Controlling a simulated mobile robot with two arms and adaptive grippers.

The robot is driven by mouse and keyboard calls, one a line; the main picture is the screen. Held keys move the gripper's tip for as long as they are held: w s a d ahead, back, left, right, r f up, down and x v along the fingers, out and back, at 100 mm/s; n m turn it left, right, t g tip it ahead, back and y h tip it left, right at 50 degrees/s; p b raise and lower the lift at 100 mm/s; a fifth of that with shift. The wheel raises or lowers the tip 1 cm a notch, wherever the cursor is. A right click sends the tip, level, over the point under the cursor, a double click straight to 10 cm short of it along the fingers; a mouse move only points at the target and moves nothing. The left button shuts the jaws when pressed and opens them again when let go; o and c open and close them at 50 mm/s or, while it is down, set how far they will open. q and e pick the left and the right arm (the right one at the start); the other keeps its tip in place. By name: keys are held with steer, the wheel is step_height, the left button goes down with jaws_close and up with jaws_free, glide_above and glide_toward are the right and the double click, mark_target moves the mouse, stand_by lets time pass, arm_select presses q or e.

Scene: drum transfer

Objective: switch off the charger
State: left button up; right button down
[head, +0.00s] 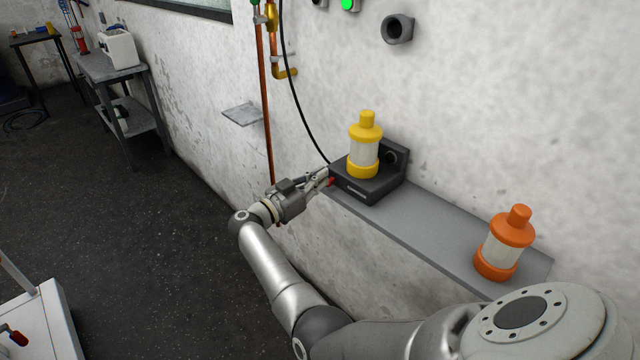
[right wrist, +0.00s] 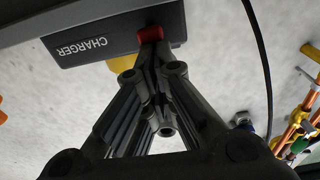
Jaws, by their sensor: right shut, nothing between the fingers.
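The charger (head: 372,188) is a dark box on a grey wall shelf, with a yellow-and-white bottle (head: 363,155) standing in it. In the right wrist view the charger (right wrist: 120,38) shows its label upside down. A red switch (right wrist: 150,34) sticks out at its side; it also shows as a small red spot in the head view (head: 331,182). My right gripper (head: 322,178) is shut and empty at the charger's left side. In the right wrist view its fingertips (right wrist: 150,50) are right at the switch and partly overlap it; I cannot tell whether they touch. My left gripper is not in view.
An orange-and-white bottle (head: 505,243) stands on the right end of the shelf (head: 425,220). A black cable (head: 297,90) runs down the wall to the charger. Copper pipes (head: 262,100) are on the wall to the left. A small grey plate (head: 242,113) juts out there. The floor at left is largely clear.

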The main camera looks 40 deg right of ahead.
steer(key=shift+f+h+b, duration=0.55)
steer(key=shift+h+b, duration=0.05)
steer(key=shift+b, duration=0.2)
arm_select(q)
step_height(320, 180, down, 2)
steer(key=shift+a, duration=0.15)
arm_select(e)
steer(key=a, duration=0.7)
steer(key=shift+s+a+f, duration=0.25)
steer(key=shift+s+f, duration=0.05)
steer(key=shift+f, duration=0.05)
